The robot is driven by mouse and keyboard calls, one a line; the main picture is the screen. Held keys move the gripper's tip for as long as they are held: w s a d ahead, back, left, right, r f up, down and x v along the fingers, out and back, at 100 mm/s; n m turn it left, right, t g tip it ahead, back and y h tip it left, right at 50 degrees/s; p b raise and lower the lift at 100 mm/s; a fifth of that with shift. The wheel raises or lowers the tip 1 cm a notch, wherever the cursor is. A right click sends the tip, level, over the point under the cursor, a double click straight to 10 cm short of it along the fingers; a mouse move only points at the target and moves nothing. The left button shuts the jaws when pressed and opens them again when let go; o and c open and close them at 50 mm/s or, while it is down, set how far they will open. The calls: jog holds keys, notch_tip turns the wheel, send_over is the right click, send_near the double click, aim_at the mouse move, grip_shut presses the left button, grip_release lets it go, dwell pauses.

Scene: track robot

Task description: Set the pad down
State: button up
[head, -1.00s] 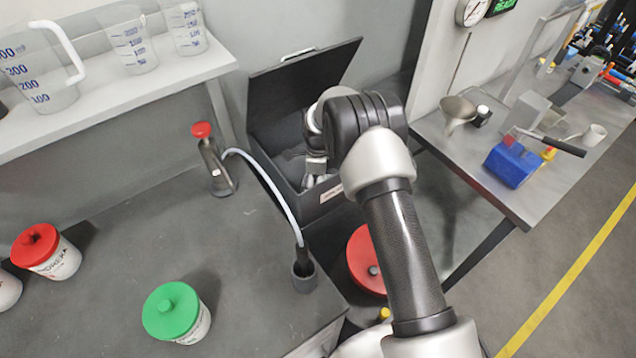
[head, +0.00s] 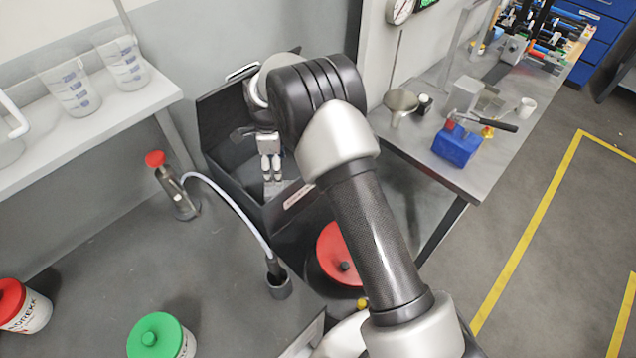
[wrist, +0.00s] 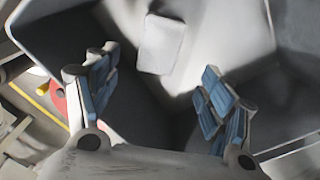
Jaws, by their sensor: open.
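A pale grey-white rectangular pad (wrist: 162,44) lies on the inside of the dark open box in the wrist view, beyond my fingertips and apart from them. My gripper (wrist: 157,78) is open, its two blue-padded fingers spread with nothing between them. In the head view my gripper (head: 271,174) points down inside the black box (head: 283,212), whose lid is raised at the back. A small pale patch shows just below the fingers there; I cannot tell for certain that it is the pad. My arm hides part of the box and lid.
The box walls stand close around my gripper. A red-lidded container (head: 338,250) is in front of the box. A side table (head: 415,150) with a blue block (head: 457,146) is right.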

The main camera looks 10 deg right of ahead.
jog(key=s+d+r+n+t, duration=0.1)
jog(key=s+d+r+n, duration=0.25)
jog(key=r, duration=0.45)
jog(key=s+d+r+n, duration=0.25)
jog(key=s+r, duration=0.25)
jog(key=r, duration=0.3)
jog(key=s+d+r+n+t, duration=0.1)
jog(key=s+d+r+n, duration=0.15)
jog(key=s+r, duration=0.45)
jog(key=s+d+r+n+t, duration=0.1)
jog(key=s+d+r+n, duration=0.1)
jog(key=s+n, duration=0.4)
jog(key=s+d+r+n+t, duration=0.1)
jog(key=s+n, duration=0.4)
jog(key=s, duration=1)
jog(key=shift+s+d+r+n+t, duration=0.35)
jog(key=shift+d+r, duration=0.4)
jog(key=shift+d, duration=0.2)
jog(key=shift+c, duration=0.5)
